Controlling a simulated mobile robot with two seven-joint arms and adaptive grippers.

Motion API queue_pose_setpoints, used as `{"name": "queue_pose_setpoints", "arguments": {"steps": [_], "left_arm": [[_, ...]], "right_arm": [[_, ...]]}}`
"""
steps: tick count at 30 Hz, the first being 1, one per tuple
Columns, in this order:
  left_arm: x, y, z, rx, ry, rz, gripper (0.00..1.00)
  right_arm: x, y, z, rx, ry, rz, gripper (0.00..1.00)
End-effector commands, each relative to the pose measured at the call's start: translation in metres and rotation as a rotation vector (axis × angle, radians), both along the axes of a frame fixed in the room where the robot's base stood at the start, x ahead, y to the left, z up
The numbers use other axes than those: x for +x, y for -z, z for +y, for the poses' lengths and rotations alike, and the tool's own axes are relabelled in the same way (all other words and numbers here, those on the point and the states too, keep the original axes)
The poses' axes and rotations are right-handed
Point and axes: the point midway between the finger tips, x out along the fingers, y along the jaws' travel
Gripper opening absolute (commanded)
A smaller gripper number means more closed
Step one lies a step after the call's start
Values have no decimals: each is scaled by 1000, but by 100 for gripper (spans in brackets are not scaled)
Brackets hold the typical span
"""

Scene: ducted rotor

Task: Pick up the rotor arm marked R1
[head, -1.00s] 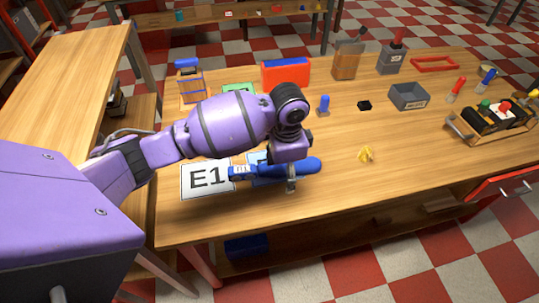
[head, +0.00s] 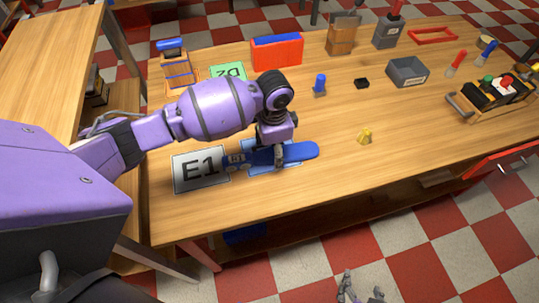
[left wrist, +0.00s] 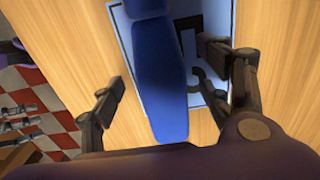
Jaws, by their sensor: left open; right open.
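The rotor arm marked R1 (head: 300,152) is a long blue paddle with a small white label at its left end. It lies across a blue card, its labelled end beside the white E1 card (head: 187,181). My left gripper (head: 279,158) is over the middle of the rotor arm, pointing down. In the left wrist view the gripper (left wrist: 162,65) is open, one finger on each side of the blue paddle (left wrist: 160,90), with gaps visible. The fingertips' height against the paddle is hard to tell. My right gripper (head: 362,290) is open and empty at the bottom edge, in front of the table.
A yellow piece (head: 364,136), a blue peg part (head: 319,85) and a small black block (head: 361,84) stand to the right. Behind are a red-and-blue box (head: 277,52), a green card (head: 228,70) and a grey bin (head: 407,72). The table's front right is clear.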

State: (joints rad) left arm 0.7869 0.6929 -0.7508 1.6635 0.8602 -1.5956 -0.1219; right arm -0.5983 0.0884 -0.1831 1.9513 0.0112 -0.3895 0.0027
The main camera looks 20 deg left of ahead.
Motion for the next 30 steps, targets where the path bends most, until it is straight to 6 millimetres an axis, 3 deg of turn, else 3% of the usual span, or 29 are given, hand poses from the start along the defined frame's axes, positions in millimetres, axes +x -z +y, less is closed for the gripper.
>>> {"name": "queue_pose_setpoints", "arguments": {"steps": [9,23,30], "left_arm": [[0,8,0,0,1,0,71],[0,8,0,0,1,0,12],[0,7,0,0,1,-1,11]], "right_arm": [[-1,1,0,0,0,2,61],[-1,1,0,-1,1,1,61],[0,1,0,-1,0,1,61]]}}
